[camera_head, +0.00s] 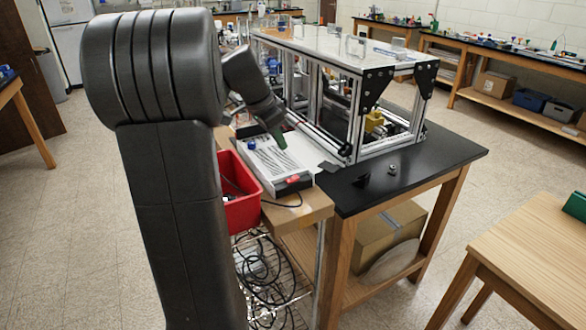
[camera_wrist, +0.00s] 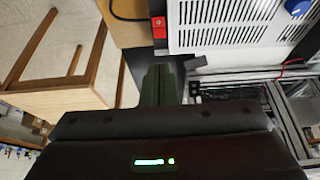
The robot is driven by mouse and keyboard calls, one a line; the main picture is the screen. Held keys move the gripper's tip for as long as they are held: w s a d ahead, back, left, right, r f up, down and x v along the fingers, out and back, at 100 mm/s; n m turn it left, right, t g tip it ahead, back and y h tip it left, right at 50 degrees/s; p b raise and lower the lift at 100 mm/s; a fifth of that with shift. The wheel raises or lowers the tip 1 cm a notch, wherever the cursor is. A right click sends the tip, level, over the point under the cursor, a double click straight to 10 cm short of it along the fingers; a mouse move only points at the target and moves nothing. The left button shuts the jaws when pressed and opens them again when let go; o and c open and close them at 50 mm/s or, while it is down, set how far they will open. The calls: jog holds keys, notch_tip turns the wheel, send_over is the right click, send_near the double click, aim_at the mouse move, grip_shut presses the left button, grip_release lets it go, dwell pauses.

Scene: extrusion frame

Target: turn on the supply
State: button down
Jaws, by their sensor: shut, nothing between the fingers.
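The supply is a white box (camera_head: 272,163) with a slotted top, lying on the wooden bench edge beside the extrusion frame. A red switch (camera_head: 292,180) shows at its near end, and a blue knob (camera_head: 251,144) at its far end. In the wrist view the slotted supply (camera_wrist: 225,25) fills the upper right, with the red switch (camera_wrist: 158,27) at its left end and the blue knob (camera_wrist: 297,7) at top right. My gripper (camera_head: 279,138) is over the supply's top. Its green fingers (camera_wrist: 162,72) are shut and empty, below the red switch in the wrist picture. I cannot tell the switch's position.
The extrusion frame (camera_head: 350,90) stands right behind the supply on the black bench top (camera_head: 420,158). A red bin (camera_head: 238,195) hangs left of the supply. Small dark parts (camera_head: 392,169) lie on the bench. A cable runs from the supply's near end.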

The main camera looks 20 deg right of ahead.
aim_at(296, 177)
jog(key=p+x, duration=0.1)
jog(key=x, duration=0.9)
jog(key=shift+f, duration=0.45)
jog(key=shift+d+p, duration=0.1)
jog(key=shift+p, duration=0.35)
jog(key=shift+f, duration=0.2)
jog(key=shift+a+b, duration=0.2)
jog(key=shift+b, duration=0.1)
jog(key=shift+a, duration=0.65)
